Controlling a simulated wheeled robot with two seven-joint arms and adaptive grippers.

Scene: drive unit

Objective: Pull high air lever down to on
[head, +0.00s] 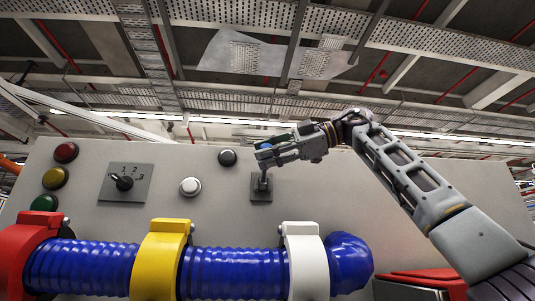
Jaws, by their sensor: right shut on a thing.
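The air lever (262,183) is on a dark square plate on the grey panel, right of the middle of the head view. Its stem rises from the plate towards my gripper, and a bit of blue shows between the fingers at its top. My right gripper (265,155) reaches in from the right and is shut on the lever's upper end. The fingers hide most of that end. My left gripper is not in view.
The panel (330,200) also carries a rotary dial (124,183), a black button (227,157), a white button (190,186) and coloured buttons at the left. A thick blue hose (235,270) in red, yellow and white clamps runs below the lever.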

